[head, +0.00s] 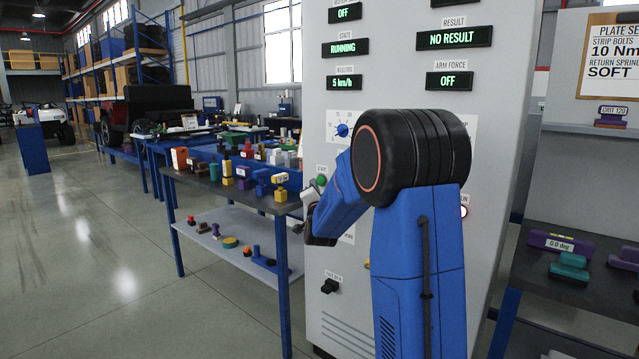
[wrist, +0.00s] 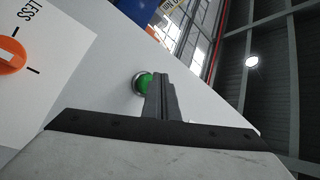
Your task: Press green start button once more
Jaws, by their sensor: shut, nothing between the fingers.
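The green start button (head: 321,180) is on the left side of the grey control cabinet's front face in the head view. In the wrist view the green button (wrist: 143,83) shows in a metal ring, partly covered by my gripper fingers (wrist: 160,88). The fingers are shut together and empty. Their tips overlap the button's right edge in the picture; I cannot tell whether they touch it. In the head view my gripper (head: 308,196) is just below and left of the button, partly hidden by my arm.
The cabinet's displays read RUNNING (head: 346,47), 5 km/h (head: 344,82), NO RESULT (head: 454,37) and arm force OFF (head: 449,80). A blue knob (head: 343,130) is above the button. An orange knob (wrist: 10,57) is left in the wrist view. A cluttered workbench (head: 205,188) stands left.

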